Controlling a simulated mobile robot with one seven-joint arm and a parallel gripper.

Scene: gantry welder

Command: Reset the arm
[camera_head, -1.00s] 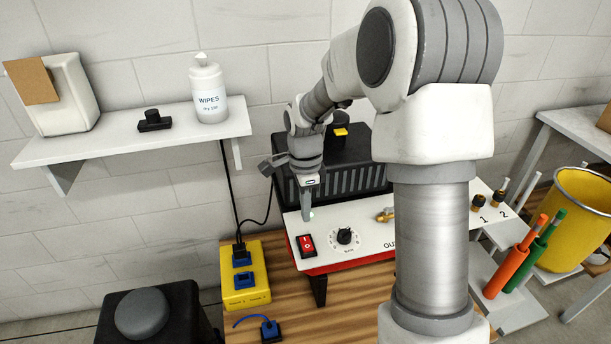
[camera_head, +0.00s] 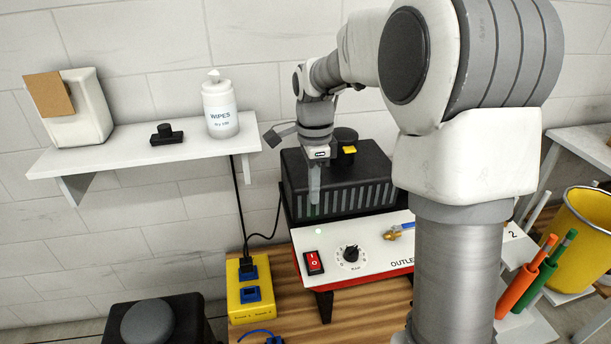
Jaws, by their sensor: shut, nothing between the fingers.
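My gripper (camera_head: 314,207) points straight down in front of the black ribbed box (camera_head: 354,202) on top of the welder. It is shut and holds nothing. Its tip hangs a little above the back edge of the white control panel (camera_head: 333,270), apart from the red rocker switch (camera_head: 313,262) and the black dial (camera_head: 351,253). My arm (camera_head: 460,170) rises large on the right, bends at the top and reaches back to the left. It hides part of the panel's right side.
A white shelf (camera_head: 110,158) on the left wall holds a wipes bottle (camera_head: 220,108), a small black knob piece (camera_head: 166,135) and a white box. A yellow power block (camera_head: 248,298) sits on the wooden table. Orange and green rods (camera_head: 527,275) and a yellow bucket (camera_head: 590,240) stand right.

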